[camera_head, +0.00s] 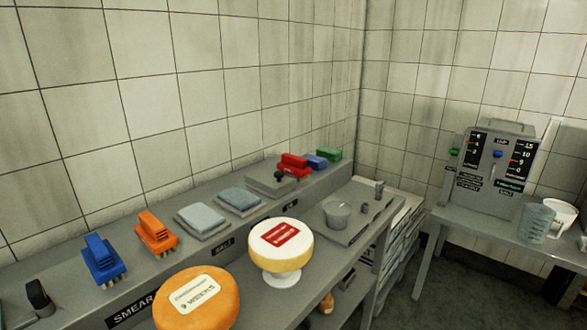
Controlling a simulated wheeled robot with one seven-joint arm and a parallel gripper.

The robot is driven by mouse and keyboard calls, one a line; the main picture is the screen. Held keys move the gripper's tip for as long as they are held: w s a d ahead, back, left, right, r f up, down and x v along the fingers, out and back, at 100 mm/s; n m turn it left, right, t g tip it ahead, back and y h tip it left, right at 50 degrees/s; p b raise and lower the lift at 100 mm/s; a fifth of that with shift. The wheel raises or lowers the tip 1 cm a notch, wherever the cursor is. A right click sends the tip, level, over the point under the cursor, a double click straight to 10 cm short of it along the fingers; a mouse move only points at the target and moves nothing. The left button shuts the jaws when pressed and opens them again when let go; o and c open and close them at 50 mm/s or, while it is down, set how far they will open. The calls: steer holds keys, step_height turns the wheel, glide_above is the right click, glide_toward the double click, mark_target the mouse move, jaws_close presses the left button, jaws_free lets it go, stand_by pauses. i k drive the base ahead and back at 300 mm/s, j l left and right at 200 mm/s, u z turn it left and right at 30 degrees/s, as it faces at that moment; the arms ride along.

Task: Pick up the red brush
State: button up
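A red brush (294,162) lies on the raised back ledge (255,225), towards the corner of the room. A blue brush (315,161) and a green brush (329,154) lie just to its right, close beside it. A grey block with a dark knob (279,176) stands in front of the red brush and may cover a little of its lower edge. My gripper is not in view.
A cheese wheel (287,260) on a white stand and an orange cheese (196,305) sit on the counter in front. Blue (101,259) and orange (154,233) brushes and folded cloths (201,220) line the ledge. A dispenser (492,165) stands at right.

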mark_target(292, 166)
steer(key=i+l+u, duration=0.4)
steer(key=i, duration=0.15)
steer(key=i+l+u, duration=0.35)
steer(key=i, duration=0.2)
